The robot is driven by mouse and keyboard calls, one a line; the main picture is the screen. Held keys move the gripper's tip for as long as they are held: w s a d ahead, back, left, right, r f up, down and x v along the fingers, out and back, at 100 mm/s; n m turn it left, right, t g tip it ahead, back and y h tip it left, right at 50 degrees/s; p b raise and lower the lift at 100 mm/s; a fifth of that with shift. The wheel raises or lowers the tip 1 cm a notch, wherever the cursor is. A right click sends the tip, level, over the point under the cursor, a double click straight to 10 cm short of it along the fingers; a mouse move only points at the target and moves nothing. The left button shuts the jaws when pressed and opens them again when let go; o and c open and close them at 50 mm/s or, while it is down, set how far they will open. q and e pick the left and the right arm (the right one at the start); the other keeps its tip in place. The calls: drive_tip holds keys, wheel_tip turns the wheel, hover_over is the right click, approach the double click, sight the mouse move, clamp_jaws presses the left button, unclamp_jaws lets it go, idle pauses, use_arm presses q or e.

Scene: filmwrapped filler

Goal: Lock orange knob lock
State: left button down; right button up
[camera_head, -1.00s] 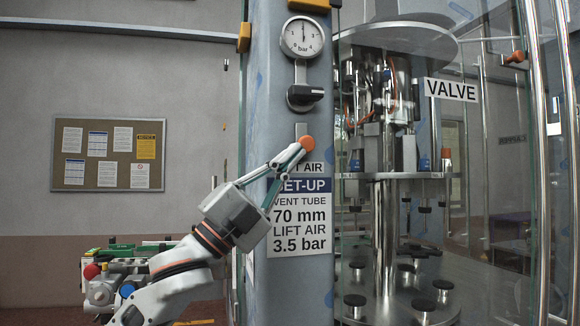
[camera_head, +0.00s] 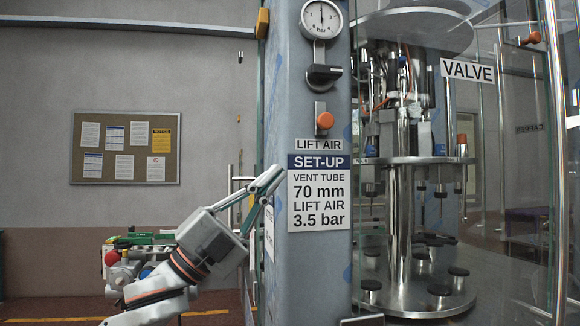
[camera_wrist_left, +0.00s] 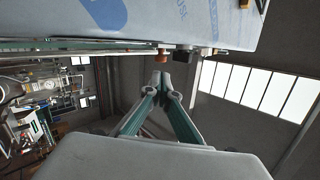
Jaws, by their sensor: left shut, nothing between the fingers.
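In the left wrist view the knob (camera_wrist_left: 161,57) shows near the column's edge, beyond the fingertips. My left gripper (camera_head: 275,176) is shut and empty, left of and below the knob, apart from it, by the column's left edge. Its closed fingers (camera_wrist_left: 161,82) also show in the left wrist view. My right gripper is not in view.
The blue-grey column (camera_head: 300,255) carries a pressure gauge (camera_head: 320,19) and a SET-UP sign (camera_head: 319,192). Right of it is a glazed machine with a VALVE label (camera_head: 467,70). A notice board (camera_head: 125,147) hangs on the left wall. The space between board and column is open.

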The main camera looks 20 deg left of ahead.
use_arm(q)
drive_tip(key=v, duration=0.3)
drive_tip(key=shift+s+r, duration=0.15)
idle(0.5)
